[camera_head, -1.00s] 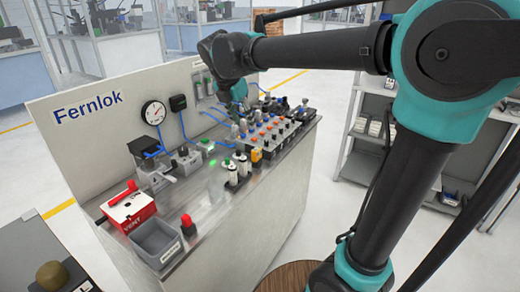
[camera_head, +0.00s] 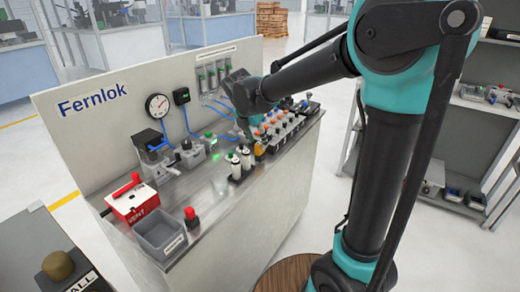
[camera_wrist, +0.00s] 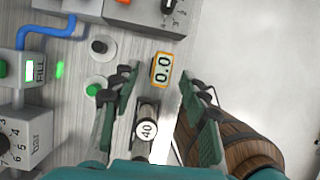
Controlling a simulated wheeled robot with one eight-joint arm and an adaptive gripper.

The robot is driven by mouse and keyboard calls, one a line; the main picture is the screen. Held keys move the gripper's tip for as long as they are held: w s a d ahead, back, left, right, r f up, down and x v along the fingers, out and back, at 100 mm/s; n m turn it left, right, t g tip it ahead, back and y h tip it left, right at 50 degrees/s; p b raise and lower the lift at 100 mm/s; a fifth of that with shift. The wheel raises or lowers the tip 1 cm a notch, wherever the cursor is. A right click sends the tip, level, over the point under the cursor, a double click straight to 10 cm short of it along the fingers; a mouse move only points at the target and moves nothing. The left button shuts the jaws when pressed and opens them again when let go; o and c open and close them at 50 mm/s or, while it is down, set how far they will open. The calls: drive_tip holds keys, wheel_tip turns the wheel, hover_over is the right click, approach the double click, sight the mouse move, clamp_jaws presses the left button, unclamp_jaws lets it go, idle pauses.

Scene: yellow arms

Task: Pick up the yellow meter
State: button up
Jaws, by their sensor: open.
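The yellow meter (camera_wrist: 161,69) shows in the wrist view as a small yellow-framed block with a display reading 0.0. It stands on the grey metal bench top. My gripper (camera_wrist: 159,77) is open, with one finger to the left of the meter and one to the right in the picture; I cannot tell whether either touches it. In the head view, a bit of the yellow meter (camera_head: 259,149) shows under my gripper (camera_head: 252,138), whose fingers are mostly hidden.
A round face marked 40 (camera_wrist: 147,130) lies between my fingers, nearer the palm. A row of orange-topped units (camera_head: 280,130) stands behind. A red box (camera_head: 132,203) and grey bin (camera_head: 160,234) occupy the front left.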

sight(259, 143)
drive_tip(key=shift+x, duration=1.75)
drive_tip(key=shift+d, duration=0.15)
drive_tip(key=shift+r, duration=0.1)
clamp_jaws()
